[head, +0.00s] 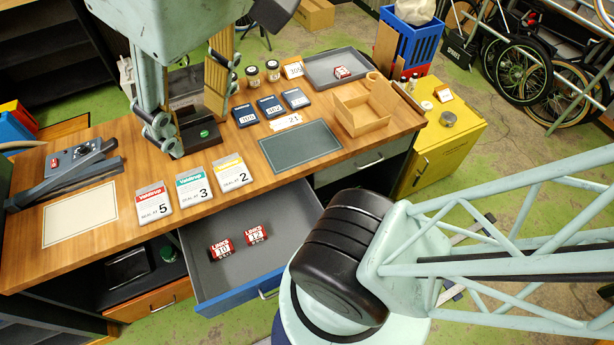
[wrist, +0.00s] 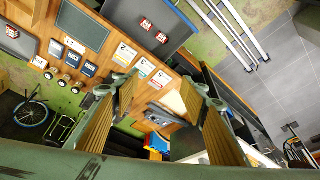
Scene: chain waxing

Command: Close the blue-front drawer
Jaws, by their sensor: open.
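The blue-front drawer (head: 245,297) is pulled out from under the wooden workbench, toward the bottom of the head view. Its grey inside shows, and a metal handle (head: 268,293) is on its front. Two red-and-white LINKS boxes (head: 221,249) (head: 256,233) lie in it. The wrist view shows the open drawer (wrist: 177,33) at the top. My gripper (head: 190,105) is open with its tan-padded fingers spread wide. It appears above the bench, beyond the drawer in the head view and apart from it. Both fingers (wrist: 157,100) also show in the wrist view with nothing between them.
The bench top (head: 130,173) holds white cards, blue boxes, jars, a grey tray (head: 335,68), a wooden box (head: 361,113) and a dark mat (head: 300,146). An orange-front drawer (head: 150,300) is at lower left. A yellow cabinet (head: 440,150) stands at right.

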